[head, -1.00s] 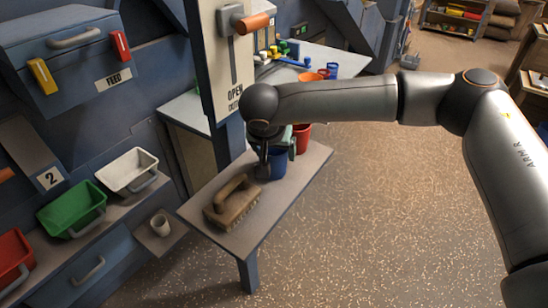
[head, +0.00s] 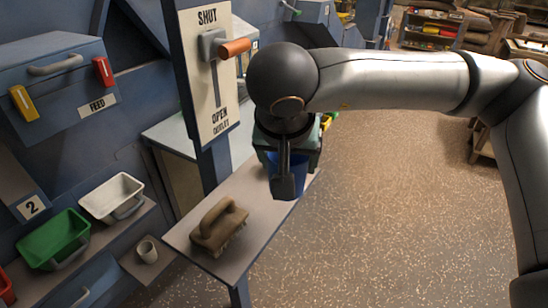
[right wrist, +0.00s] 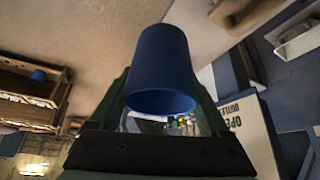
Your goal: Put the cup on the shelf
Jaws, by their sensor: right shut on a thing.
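My right gripper (head: 287,180) is shut on a blue cup (head: 299,177), which is partly hidden behind the gripper in the head view. The cup appears held above the far end of the narrow bench (head: 250,245). In the right wrist view the blue cup (right wrist: 163,65) fills the space between the fingers. A wooden shelf unit (head: 440,30) stands far back at the upper right, and wooden shelving (right wrist: 30,90) shows at the left of the right wrist view. My left gripper is not in view.
A brown brush (head: 217,225) lies on the bench. A post with a lever (head: 233,48) stands close left of my right arm. White (head: 112,197) and green (head: 53,238) bins and a small grey cup (head: 147,251) are at left. Open floor lies right.

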